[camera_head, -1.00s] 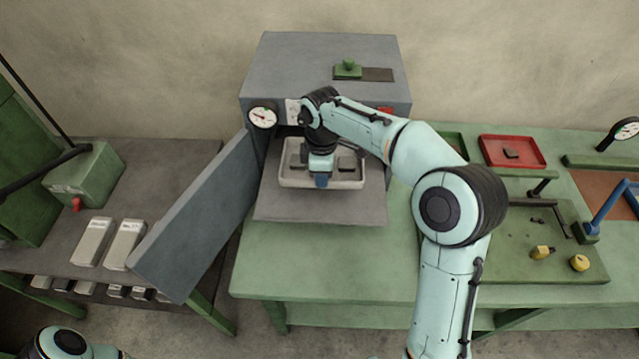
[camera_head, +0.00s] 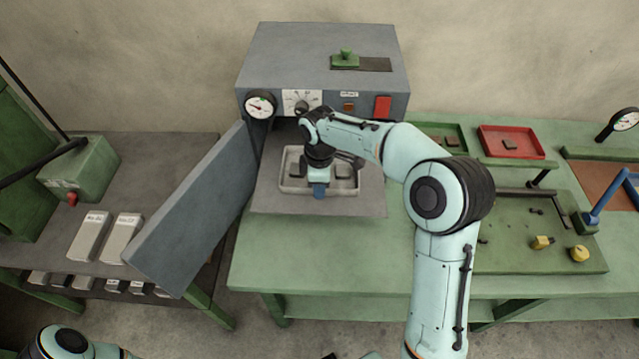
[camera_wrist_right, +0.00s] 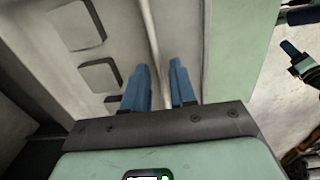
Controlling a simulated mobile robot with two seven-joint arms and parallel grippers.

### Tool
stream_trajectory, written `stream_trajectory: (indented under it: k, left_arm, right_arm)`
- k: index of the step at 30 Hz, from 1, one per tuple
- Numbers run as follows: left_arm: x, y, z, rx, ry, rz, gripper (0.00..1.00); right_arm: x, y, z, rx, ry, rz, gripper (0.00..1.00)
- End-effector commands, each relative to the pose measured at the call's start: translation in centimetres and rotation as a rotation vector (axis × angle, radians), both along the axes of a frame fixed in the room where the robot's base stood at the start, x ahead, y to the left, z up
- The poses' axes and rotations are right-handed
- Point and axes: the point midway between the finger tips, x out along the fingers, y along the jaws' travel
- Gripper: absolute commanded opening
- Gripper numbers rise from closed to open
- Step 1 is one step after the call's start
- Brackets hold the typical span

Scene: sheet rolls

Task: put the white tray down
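The white tray (camera_head: 287,188) is at the mouth of the grey oven, on or just above its grey shelf plate (camera_head: 318,205); any small gap beneath is hidden. Dark square pieces (camera_head: 344,170) lie in it. My right gripper (camera_head: 319,190) is at the tray's front wall, pointing down. In the right wrist view its blue fingers (camera_wrist_right: 160,85) straddle the tray wall (camera_wrist_right: 150,30), one inside and one outside, and look closed on it.
The oven's grey door (camera_head: 195,215) stands open, left of the shelf. The green bench (camera_head: 320,255) is clear in front. A red tray (camera_head: 512,142) and a green board (camera_head: 520,255) with yellow parts are at right. Silver blocks (camera_head: 90,236) lie on the left table.

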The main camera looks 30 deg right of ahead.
Motion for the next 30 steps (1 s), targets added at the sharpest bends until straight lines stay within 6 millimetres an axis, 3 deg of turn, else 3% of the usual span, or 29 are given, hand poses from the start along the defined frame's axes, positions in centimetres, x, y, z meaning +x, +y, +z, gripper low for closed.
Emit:
stream_trajectory:
  k: [8,13,24,30]
  left_arm:
    - [0.0,0.0,0.0,0.0,0.0,0.0,0.43]
    - [0.2,0.0,0.3,0.0,-0.002,0.0,0.43]
    - [1.4,0.0,1.9,0.0,-0.016,0.0,0.43]
    - [1.9,0.0,2.5,0.0,-0.021,0.0,0.43]
  right_arm:
    - [0.0,0.0,0.1,0.0,-0.001,0.0,0.3]
    - [0.1,0.0,1.4,0.0,-0.004,0.0,0.3]
    - [0.1,0.1,9.1,0.001,-0.006,-0.001,0.3]
    - [0.0,0.1,11.8,0.001,-0.003,0.001,0.3]
